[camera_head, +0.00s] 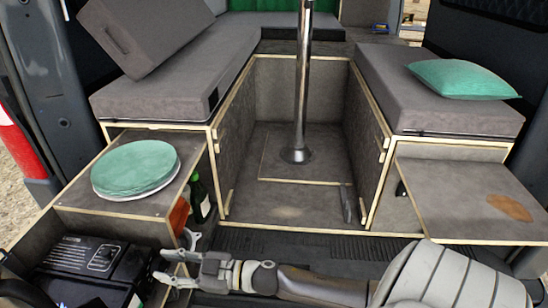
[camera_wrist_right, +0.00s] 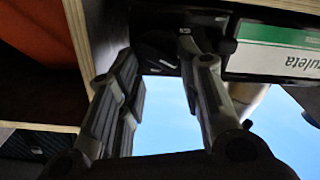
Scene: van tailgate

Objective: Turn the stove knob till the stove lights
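No flame shows. My left gripper is not in view.
A green-and-white label (camera_wrist_right: 275,50) is close to the right finger. An orange surface (camera_wrist_right: 35,35) and wooden edge lie left. A metal pole (camera_head: 301,90) rises mid-van.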

